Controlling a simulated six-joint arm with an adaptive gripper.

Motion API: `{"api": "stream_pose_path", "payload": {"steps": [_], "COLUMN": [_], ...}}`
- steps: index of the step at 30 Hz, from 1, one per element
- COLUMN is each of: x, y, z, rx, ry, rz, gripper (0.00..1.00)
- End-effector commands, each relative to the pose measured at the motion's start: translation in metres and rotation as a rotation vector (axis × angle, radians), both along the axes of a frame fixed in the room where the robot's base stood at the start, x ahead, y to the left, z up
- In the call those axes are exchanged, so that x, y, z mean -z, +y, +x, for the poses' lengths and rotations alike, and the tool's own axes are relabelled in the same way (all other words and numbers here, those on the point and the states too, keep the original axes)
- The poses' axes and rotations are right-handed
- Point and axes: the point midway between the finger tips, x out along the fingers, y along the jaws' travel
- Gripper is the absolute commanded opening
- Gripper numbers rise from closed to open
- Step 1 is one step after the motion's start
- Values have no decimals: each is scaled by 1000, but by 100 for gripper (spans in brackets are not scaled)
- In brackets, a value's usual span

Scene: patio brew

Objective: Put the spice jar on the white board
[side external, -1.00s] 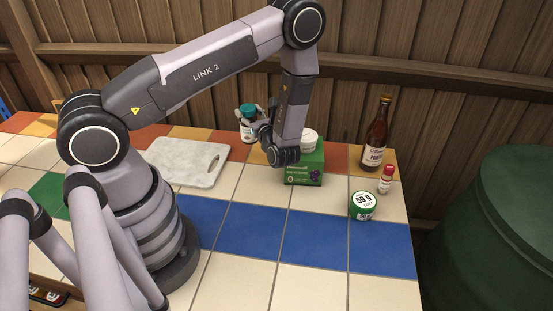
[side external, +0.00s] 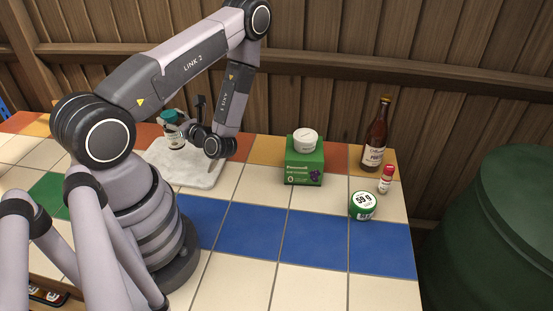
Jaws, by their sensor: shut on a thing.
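The spice jar (side external: 174,139) has a teal lid and a pale label. It is upright over the back part of the white board (side external: 196,178), a marbled slab on the tiled table. My gripper (side external: 183,128) is shut on the jar from its right side. I cannot tell whether the jar's base touches the board or is slightly above it. My wrist hides the right end of the board.
A green box (side external: 303,168) with a white-lidded tub (side external: 305,140) on it stands right of my arm. A dark bottle (side external: 375,138), a small red-capped bottle (side external: 386,180) and a green round tin (side external: 362,206) stand farther right. The front tiles are clear.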

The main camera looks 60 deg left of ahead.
Motion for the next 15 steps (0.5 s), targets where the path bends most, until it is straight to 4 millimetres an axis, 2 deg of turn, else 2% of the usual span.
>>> {"api": "stream_pose_path", "payload": {"steps": [9,15], "x": [42,49], "y": [0,0], "z": [1,1], "rx": [2,3], "ry": [0,-2], "rz": [0,2], "gripper": [5,5]}}
